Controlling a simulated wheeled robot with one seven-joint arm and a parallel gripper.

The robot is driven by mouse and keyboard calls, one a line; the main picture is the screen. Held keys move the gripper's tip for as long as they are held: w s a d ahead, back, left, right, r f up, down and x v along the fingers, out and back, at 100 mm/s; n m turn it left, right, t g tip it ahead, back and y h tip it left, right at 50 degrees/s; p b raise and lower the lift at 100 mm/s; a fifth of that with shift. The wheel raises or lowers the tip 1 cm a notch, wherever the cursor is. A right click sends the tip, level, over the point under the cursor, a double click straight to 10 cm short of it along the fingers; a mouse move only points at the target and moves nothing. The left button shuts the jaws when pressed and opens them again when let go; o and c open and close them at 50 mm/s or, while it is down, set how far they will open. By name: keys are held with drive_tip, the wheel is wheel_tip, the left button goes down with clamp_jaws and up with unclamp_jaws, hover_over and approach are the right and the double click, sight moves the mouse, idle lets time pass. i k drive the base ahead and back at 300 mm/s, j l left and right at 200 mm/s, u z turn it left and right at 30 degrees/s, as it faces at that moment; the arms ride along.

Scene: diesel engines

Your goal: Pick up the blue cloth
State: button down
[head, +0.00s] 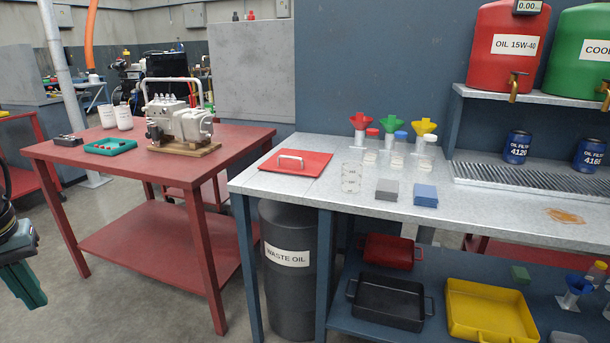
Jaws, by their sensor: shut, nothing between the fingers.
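The blue cloth (425,195) is a folded square lying flat on the grey metal workbench (300,192), near its front edge. A grey folded cloth (387,190) lies just to its left, with a narrow gap between them. My gripper (24,288) shows at the far left edge, partly cut off by the frame. Its teal end hangs downward over the floor, shut and empty. It is far from the blue cloth, with the red table between them.
A clear measuring cup (351,177) and small bottles with coloured funnels (391,130) stand behind and left of the cloths. An amber spill (565,216) lies to the right. The red table (70,152) carries a pump (180,120). Bare bench surrounds the cloth's right side.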

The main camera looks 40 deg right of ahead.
sight(424, 196)
drive_tip(key=z, duration=2.55)
